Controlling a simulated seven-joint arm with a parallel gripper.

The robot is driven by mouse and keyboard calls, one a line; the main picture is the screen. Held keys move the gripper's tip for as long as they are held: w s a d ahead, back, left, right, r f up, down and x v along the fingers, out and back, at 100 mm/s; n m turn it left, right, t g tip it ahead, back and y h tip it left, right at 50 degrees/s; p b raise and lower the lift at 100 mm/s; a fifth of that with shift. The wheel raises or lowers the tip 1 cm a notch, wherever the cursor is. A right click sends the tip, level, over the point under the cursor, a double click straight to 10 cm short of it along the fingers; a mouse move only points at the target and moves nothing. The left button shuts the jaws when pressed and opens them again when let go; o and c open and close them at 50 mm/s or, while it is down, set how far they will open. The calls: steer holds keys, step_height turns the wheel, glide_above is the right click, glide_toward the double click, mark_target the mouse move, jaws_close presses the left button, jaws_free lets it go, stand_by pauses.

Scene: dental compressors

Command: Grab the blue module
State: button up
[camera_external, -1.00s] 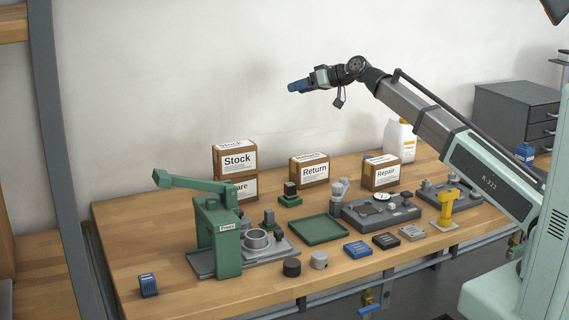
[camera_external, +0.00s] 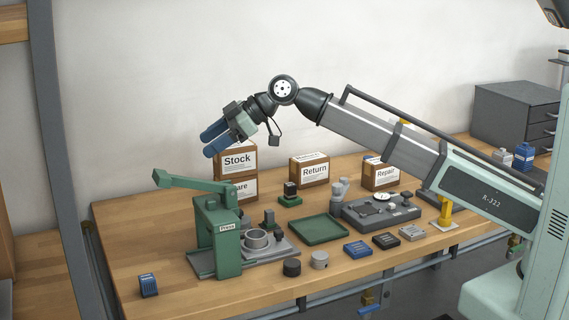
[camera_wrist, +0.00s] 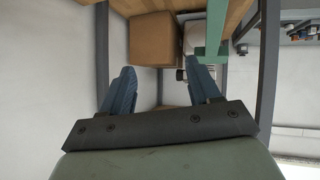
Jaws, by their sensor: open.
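A flat blue module (camera_external: 357,249) lies on the front of the workbench, in front of the green tray and left of a black module. Another blue block (camera_external: 148,285), ribbed, stands at the bench's front left corner. My gripper (camera_external: 206,144) is open and empty, raised in the air above the press and in front of the Stock box. Its two blue fingers point left and downward. In the wrist view my gripper (camera_wrist: 162,85) shows its fingers apart with nothing between them, and no blue module can be made out there.
A green press (camera_external: 222,240) with a raised lever stands below my gripper. The Stock (camera_external: 237,160), Return (camera_external: 309,170) and Repair (camera_external: 381,173) boxes stand at the back. A green tray (camera_external: 318,241) lies mid-bench. The bench between press and left block is clear.

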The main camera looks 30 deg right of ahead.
steer(key=s+a+n+g, duration=0.25)
steer(key=s+a, duration=0.55)
steer(key=s, duration=0.4)
steer(key=s+a+f+n+h, duration=0.1)
steer(key=s+a+f+h, duration=0.25)
steer(key=a, duration=0.25)
steer(key=s+a+f+n+h, duration=0.1)
steer(key=s+a+f+h, duration=0.2)
steer(key=a+f, duration=0.25)
steer(key=m+g+h, duration=0.1)
steer(key=m+h, duration=0.2)
steer(key=h, duration=0.1)
glide_above(147, 277)
step_height(147, 277, down, 4)
steer(key=f, duration=0.7)
steer(key=shift+s+a+f, duration=0.15)
steer(key=shift+s+f, duration=0.1)
steer(key=shift+s, duration=0.05)
steer(key=shift+w+f, duration=0.15)
steer(key=shift+f, duration=1.15)
steer(key=shift+w+f, duration=0.15)
steer(key=shift+f, duration=1.15)
steer(key=shift+c, duration=0.4)
